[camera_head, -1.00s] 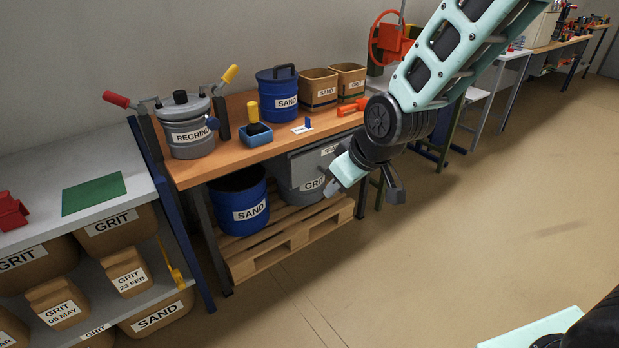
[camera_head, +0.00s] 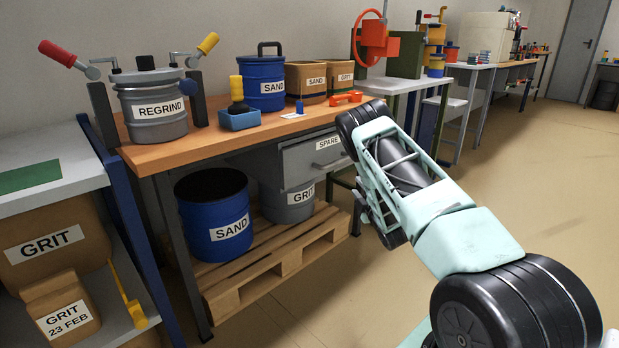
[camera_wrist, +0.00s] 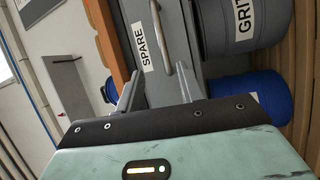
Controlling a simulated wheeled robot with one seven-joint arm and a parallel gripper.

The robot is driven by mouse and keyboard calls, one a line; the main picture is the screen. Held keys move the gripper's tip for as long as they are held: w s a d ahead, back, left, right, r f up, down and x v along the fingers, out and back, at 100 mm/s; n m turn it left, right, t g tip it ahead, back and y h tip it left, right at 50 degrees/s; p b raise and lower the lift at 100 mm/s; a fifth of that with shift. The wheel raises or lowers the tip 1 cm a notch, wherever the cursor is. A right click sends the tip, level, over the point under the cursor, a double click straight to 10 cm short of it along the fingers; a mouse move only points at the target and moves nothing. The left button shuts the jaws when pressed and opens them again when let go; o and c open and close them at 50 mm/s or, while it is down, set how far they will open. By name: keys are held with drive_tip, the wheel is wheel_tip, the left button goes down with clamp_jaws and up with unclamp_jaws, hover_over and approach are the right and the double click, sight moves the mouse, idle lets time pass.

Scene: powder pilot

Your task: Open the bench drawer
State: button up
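The grey bench drawer (camera_head: 298,166), labelled SPARE, sits under the right part of the wooden bench top and looks shut. Its handle (camera_head: 332,162) is a bar below the label. In the wrist view the drawer front (camera_wrist: 172,81) appears turned on its side, with the metal handle (camera_wrist: 157,30) running down the picture. My gripper (camera_wrist: 160,80) is open, with its two fingers apart and facing the drawer front. The handle lies ahead, roughly in line with the gap, its lower end towards the right finger. Nothing is held. My arm hides the gripper in the head view.
A blue SAND drum (camera_head: 215,212) and a grey GRIT bin (camera_head: 287,203) stand on a pallet (camera_head: 270,272) below the bench. An orange tool (camera_head: 346,98) lies on the bench (camera_head: 190,150) above the drawer. Open floor lies to the right.

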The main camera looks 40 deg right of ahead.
sight(337, 162)
drive_tip(key=shift+n, duration=0.4)
drive_tip(key=b+x, duration=0.5)
drive_tip(key=x, duration=1.2)
drive_tip(key=shift+w+f+b, duration=0.15)
drive_tip(key=shift+w+b, duration=0.05)
drive_tip(key=shift+b, duration=0.15)
clamp_jaws()
